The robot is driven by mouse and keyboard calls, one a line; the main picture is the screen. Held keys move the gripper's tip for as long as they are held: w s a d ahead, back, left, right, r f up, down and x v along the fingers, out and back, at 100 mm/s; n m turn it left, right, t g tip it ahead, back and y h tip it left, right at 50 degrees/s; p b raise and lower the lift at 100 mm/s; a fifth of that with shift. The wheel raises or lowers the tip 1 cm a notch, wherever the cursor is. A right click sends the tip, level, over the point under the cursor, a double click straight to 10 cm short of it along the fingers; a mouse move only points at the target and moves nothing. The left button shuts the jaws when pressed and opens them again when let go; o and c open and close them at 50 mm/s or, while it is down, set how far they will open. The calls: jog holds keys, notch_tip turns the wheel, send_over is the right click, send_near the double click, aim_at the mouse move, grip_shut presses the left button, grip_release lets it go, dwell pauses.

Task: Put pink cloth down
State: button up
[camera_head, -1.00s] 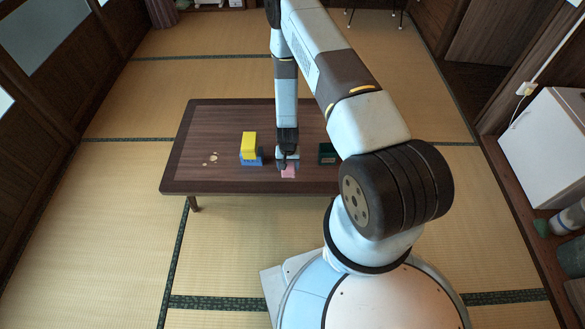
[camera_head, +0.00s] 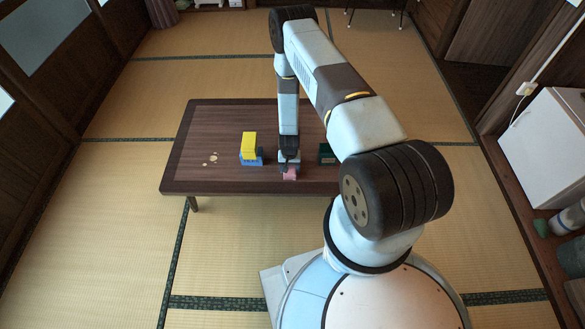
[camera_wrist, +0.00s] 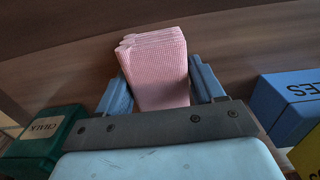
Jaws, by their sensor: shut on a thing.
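The pink cloth (camera_wrist: 157,70) is folded in layers and sits between the two fingers of my gripper (camera_wrist: 160,88) in the wrist view. In the head view the pink cloth (camera_head: 290,173) shows as a small patch below my gripper (camera_head: 289,165), over the dark wooden table (camera_head: 225,180) near its front edge. My gripper is shut on the cloth. I cannot tell whether the cloth touches the tabletop.
A dark green box (camera_head: 326,153), marked CHALK in the wrist view (camera_wrist: 45,135), stands to the right.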

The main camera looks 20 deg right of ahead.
aim_at(290, 167)
jog(key=o, duration=1.1)
jog(key=shift+r, duration=0.1)
notch_tip(290, 167, up, 12)
jog(key=shift+f, duration=0.1)
jog(key=shift+w, duration=0.1)
